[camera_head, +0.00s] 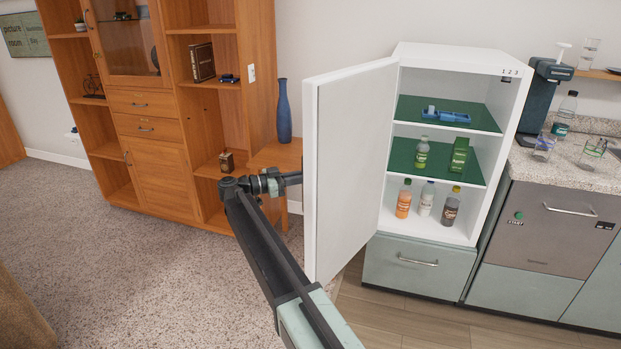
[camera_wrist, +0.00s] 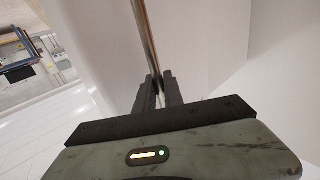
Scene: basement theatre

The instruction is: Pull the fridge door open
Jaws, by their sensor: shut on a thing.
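The white fridge (camera_head: 433,56) stands on a grey-green drawer unit, and its door (camera_head: 350,150) is swung wide open to the left. Inside, green shelves hold a blue item, a green box and several bottles. My arm reaches to the left side of the door, and my gripper is hidden behind the door's edge in the head view. In the wrist view my gripper (camera_wrist: 160,88) is shut on the metal door handle (camera_wrist: 145,40), a thin bar between its two dark fingers. The white door surface (camera_wrist: 100,50) shows beside it.
A wooden cabinet (camera_head: 155,170) stands at the left, with a small side table (camera_head: 275,157) bearing a blue vase (camera_head: 283,112) behind the door. A counter (camera_head: 560,170) is right of the fridge.

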